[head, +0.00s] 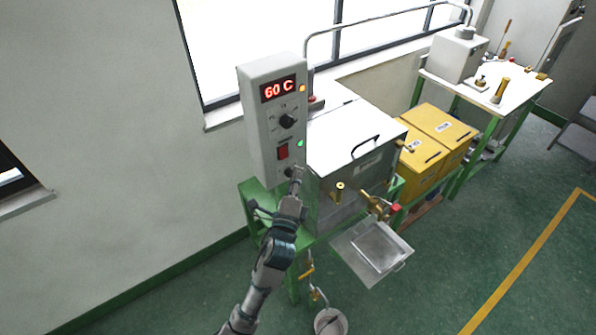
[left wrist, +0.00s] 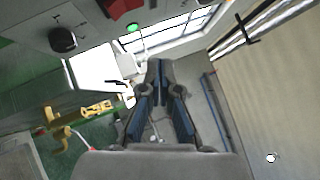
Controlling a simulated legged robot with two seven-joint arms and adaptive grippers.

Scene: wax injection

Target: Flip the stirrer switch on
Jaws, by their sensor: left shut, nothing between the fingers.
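The grey control box (head: 262,135) stands upright with a red "60 C" display (head: 278,88). Below it are a black knob (head: 287,121), a red switch (head: 283,151) and a lit green lamp (head: 300,143). A small dark control (head: 289,172) sits lower, partly behind my gripper; its setting cannot be told. My left gripper (head: 297,174) is shut and empty, close to the box's lower front; contact cannot be told. In the left wrist view its fingers (left wrist: 158,75) point up, the red switch (left wrist: 122,8) and green lamp (left wrist: 133,27) beyond. My right gripper is out of view.
A metal tank (head: 345,135) with a lid handle adjoins the box on a green stand. A brass valve (head: 378,205) and a metal tray (head: 372,248) jut out in front. A bucket (head: 331,321) stands on the floor. Yellow boxes (head: 437,135) stand to the right.

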